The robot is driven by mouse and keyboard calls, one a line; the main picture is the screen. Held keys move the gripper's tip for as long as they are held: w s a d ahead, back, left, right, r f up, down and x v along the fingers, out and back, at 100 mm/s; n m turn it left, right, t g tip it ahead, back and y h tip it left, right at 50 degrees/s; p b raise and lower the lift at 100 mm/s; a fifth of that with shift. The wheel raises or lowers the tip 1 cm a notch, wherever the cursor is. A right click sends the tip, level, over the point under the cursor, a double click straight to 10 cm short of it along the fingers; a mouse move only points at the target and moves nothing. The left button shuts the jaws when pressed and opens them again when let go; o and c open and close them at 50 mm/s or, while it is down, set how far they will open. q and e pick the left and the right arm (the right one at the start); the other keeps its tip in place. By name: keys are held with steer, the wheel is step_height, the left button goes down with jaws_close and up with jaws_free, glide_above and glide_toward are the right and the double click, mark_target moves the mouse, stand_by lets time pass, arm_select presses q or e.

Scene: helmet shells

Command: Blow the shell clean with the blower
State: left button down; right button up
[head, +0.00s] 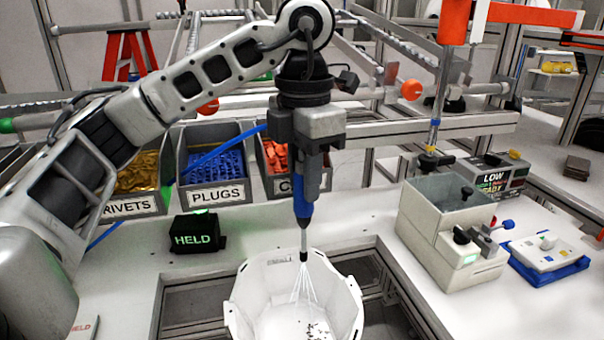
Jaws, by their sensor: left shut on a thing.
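The white helmet shell (250,290) sits open side up at the bottom centre of the head view, its lower edge cut off by the frame. Small dark specks lie on its inner floor. My left gripper (309,165) is above the shell, shut on the blue blower (302,207). The blower points straight down, with its thin nozzle tip at the level of the shell's far rim. White streaks fan out from the tip into the shell. My right gripper is not in view.
Bins of rivets (140,178), blue plugs (215,168) and red parts (277,157) stand behind. A black box (197,233) reading HELD is left of the shell. A grey box-shaped unit (425,235) and a blue-and-white panel (546,252) stand right. A blue hose runs behind my left arm.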

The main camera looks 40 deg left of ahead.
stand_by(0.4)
arm_select(q)
steer(key=shift+s+d, duration=1.45)
steer(key=shift+d, duration=0.35)
steer(key=shift+s+d, duration=1.45)
steer(key=shift+d, duration=0.15)
stand_by(0.4)
